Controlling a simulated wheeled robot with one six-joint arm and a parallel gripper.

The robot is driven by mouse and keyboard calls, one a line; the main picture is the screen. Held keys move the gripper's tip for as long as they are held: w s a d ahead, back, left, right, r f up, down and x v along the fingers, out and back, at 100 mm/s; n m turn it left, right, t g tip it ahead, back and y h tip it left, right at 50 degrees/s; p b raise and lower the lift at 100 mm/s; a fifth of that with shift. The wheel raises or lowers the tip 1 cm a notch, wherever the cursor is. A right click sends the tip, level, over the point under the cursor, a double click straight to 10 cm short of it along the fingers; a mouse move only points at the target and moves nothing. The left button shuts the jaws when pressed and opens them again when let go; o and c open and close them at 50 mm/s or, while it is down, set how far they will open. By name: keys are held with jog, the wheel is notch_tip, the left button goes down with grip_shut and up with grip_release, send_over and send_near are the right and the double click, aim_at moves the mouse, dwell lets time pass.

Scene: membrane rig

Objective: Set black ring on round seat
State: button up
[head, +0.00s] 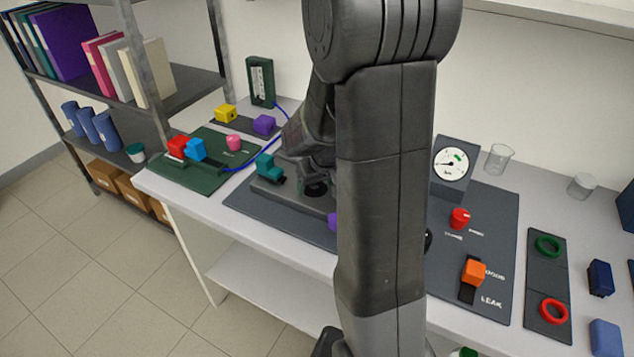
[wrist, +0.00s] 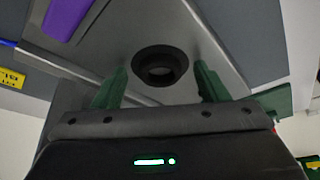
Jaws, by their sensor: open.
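A black ring (head: 315,190) lies on a grey raised block (head: 270,191) on the dark mat in the head view, left of my arm. In the wrist view the black ring (wrist: 142,58) shows ahead of my gripper (wrist: 161,68), flat on the grey surface around a dark round middle. Whether that middle is the round seat, and whether the ring sits fully down on it, I cannot tell. My gripper is open, with one green finger on each side of the ring and a gap to it. In the head view my arm hides most of the gripper.
A teal block (head: 269,167) stands at the left of the grey block, with a blue tube near it. A purple part (head: 332,221) is partly behind my arm. A gauge (head: 451,163), a red knob (head: 459,218) and an orange block (head: 473,271) stand at right.

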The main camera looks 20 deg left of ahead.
jog(key=shift+r, duration=0.1)
jog(key=v, duration=1.3)
jog(key=shift+r+b, duration=0.3)
jog(key=shift+b, duration=0.1)
jog(key=shift+s+f, duration=0.1)
jog(key=shift+s, duration=0.05)
jog(key=x, duration=1.3)
jog(key=shift+f+p, duration=0.3)
jog(key=shift+p, duration=0.1)
